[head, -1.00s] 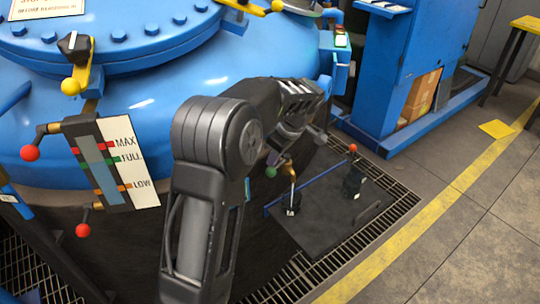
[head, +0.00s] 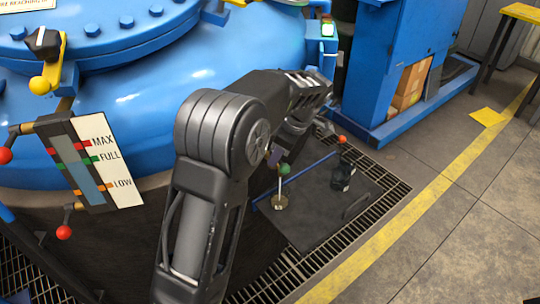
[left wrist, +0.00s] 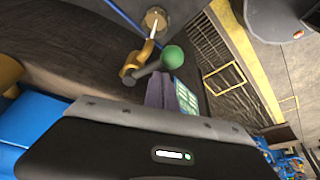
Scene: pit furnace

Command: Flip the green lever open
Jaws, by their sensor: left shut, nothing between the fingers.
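The lever's green ball knob (head: 284,169) stands above its round base on the dark floor plate, beside the blue vessel. In the left wrist view the green knob (left wrist: 173,57) sits on a short dark rod joined to a brass fitting (left wrist: 139,60). My left gripper (head: 275,156) reaches over from behind my arm and is shut and empty. Its fingertips are right by the knob, and in the left wrist view the fingers (left wrist: 160,92) are just below it. I cannot tell whether they touch. My right gripper is not in view.
A red-knobbed valve (head: 342,140) stands on the plate to the right, with a blue pipe (head: 310,175) running toward it. The blue vessel (head: 130,130) carries a level gauge (head: 105,160) with red-knobbed handles. A blue cabinet (head: 382,70) stands behind.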

